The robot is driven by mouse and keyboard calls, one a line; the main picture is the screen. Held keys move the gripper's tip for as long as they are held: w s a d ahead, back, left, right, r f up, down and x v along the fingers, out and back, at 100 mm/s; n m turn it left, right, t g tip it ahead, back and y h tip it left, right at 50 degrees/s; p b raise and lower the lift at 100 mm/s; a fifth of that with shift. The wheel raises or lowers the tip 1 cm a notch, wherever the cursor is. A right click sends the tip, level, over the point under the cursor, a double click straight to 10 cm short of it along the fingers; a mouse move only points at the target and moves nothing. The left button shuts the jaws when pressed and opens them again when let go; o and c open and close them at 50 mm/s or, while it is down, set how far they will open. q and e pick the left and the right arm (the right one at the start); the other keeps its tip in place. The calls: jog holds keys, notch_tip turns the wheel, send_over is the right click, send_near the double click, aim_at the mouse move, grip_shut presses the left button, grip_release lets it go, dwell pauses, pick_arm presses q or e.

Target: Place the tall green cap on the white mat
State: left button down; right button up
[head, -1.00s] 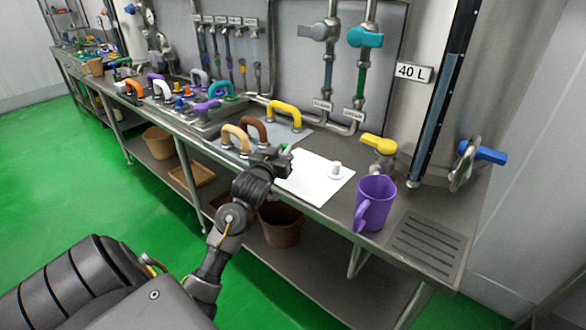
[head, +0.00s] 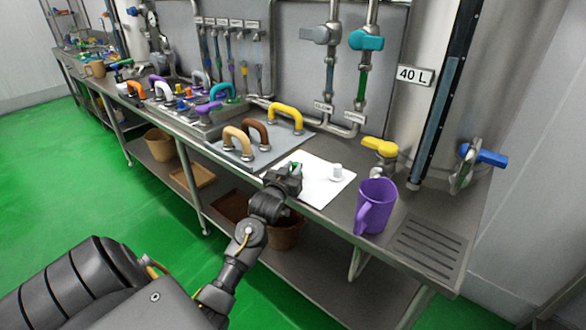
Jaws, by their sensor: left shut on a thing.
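The white mat (head: 318,193) lies flat on the steel counter, left of the purple mug. My left gripper (head: 291,173) is at the mat's left side and hides part of it. It is shut on the green cap (head: 296,166), of which only a small green part shows past the fingers. I cannot tell whether the cap touches the mat. My right gripper is not in view.
A purple mug (head: 375,206) stands right of the mat, near a drain grate (head: 428,243). A grey tray (head: 262,158) with tan, brown and yellow handles is left of and behind the mat. A yellow-handled tap (head: 379,147) is behind.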

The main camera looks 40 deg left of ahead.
pick_arm(q)
jog(key=c, duration=1.3)
grip_release()
jog(key=shift+f, duration=0.1)
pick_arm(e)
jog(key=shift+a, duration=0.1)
pick_arm(q)
jog(key=shift+o, duration=0.2)
jog(key=v, duration=1.2)
jog(key=shift+b, duration=0.4)
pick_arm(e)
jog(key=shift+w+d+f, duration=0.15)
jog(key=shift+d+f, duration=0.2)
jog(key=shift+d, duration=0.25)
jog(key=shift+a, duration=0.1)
